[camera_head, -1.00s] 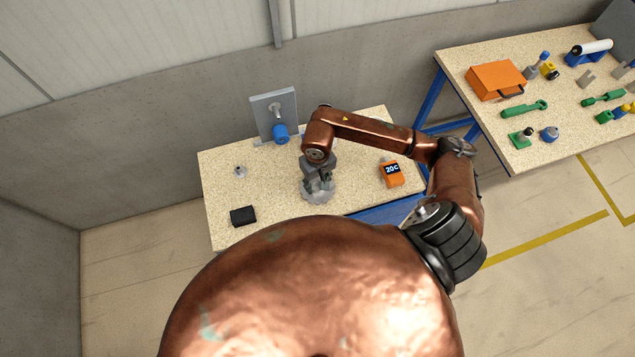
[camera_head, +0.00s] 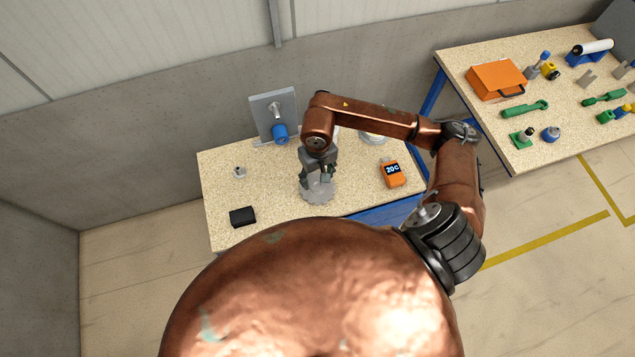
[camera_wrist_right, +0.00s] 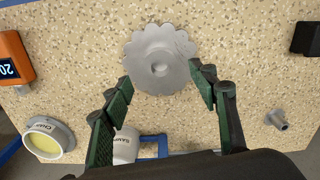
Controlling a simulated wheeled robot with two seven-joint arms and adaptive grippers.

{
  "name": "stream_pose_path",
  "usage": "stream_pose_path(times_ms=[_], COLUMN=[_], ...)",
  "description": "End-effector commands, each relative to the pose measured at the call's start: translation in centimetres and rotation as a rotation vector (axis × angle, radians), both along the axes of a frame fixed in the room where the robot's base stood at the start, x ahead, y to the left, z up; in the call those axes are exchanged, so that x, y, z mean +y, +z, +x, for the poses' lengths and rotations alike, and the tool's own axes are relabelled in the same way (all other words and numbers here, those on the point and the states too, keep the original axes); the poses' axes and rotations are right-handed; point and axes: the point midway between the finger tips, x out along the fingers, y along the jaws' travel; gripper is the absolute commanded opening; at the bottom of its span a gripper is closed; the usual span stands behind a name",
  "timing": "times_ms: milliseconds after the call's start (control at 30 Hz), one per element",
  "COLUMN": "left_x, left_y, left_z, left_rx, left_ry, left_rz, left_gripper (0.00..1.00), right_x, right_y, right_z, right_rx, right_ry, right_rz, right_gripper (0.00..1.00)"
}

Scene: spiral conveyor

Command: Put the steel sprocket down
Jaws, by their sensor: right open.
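The steel sprocket (camera_head: 320,193) is a grey toothed disc lying flat on the speckled bench top, near its front edge. In the right wrist view the sprocket (camera_wrist_right: 160,58) shows its whole toothed rim and a round hub. My right gripper (camera_head: 318,180) is over the sprocket and partly hides it in the head view. In the right wrist view the green-padded fingers of my right gripper (camera_wrist_right: 163,85) are spread apart, one on each side of the sprocket's near part, with nothing clamped between them. My left gripper is not in view.
The bench (camera_head: 225,190) also carries a black block (camera_head: 242,216), a small grey fitting (camera_head: 239,172), an orange 20C device (camera_head: 392,174) and an upright plate (camera_head: 268,104) with a blue cylinder (camera_head: 280,133). A white cup (camera_wrist_right: 125,148) and a round container (camera_wrist_right: 47,139) stand behind my gripper.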

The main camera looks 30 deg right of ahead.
Motion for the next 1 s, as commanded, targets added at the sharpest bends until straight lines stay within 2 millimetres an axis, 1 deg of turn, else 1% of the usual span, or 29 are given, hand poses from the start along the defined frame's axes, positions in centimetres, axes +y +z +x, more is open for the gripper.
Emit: stream_pose_path(times_ms=[33, 200, 333, 500, 800, 867, 933, 967, 1000], left_x=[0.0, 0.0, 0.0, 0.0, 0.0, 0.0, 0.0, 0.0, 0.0], left_y=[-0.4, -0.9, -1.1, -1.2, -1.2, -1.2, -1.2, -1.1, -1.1], left_z=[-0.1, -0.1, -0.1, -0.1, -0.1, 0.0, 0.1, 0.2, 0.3], left_rx=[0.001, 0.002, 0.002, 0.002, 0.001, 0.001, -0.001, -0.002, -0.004], left_ry=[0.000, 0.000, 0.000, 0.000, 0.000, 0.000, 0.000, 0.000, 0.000], left_rz=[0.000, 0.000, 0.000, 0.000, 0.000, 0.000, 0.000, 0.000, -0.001], left_gripper=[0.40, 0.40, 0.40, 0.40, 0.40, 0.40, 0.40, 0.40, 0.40], right_x=[-0.1, 0.0, 0.0, 0.0, 0.1, 0.8, 2.8, 4.1, 6.2], right_y=[1.1, 4.4, 6.0, 7.0, 7.0, 6.9, 6.6, 6.6, 6.6], right_z=[0.2, 0.1, 0.1, 0.0, 0.0, -0.3, -0.9, -1.3, -2.0], right_rx=[-0.006, -0.005, -0.003, -0.001, 0.001, 0.005, 0.017, 0.026, 0.045], right_ry=[0.001, 0.002, -0.001, 0.000, -0.002, -0.008, -0.030, -0.046, -0.077], right_rz=[-0.001, 0.000, -0.001, 0.000, 0.005, 0.029, 0.102, 0.152, 0.236], right_gripper=[0.54, 0.54, 0.54, 0.54, 0.54, 0.54, 0.54, 0.54, 0.54])
